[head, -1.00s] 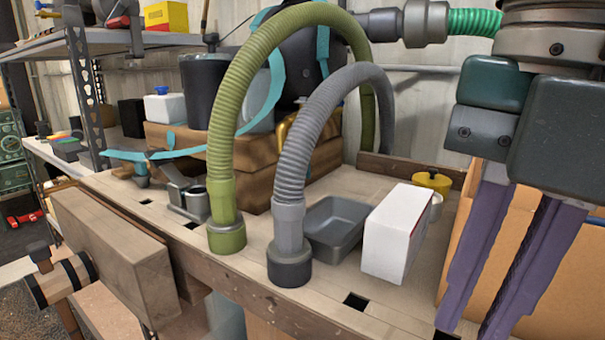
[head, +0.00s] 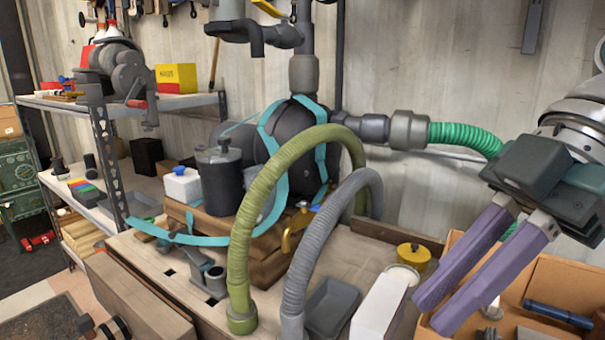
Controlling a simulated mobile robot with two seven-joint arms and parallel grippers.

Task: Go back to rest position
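My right gripper (head: 457,290) comes in from the right in the head view. Its two purple fingers point down and to the left. They are a little apart, with a narrow gap between them and nothing visible in it. The fingers overlap the left part of a cardboard box (head: 565,270) and come close to a white box (head: 380,308); I cannot tell whether they touch either. My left gripper is not in view.
The workbench holds green (head: 238,250) and grey (head: 295,270) hoses, a grey tray (head: 332,305) and a yellow-lidded jar (head: 413,255). The cardboard box holds loose items. A metal shelf (head: 110,160) stands at the left. The wall above the bench's right side is mostly clear.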

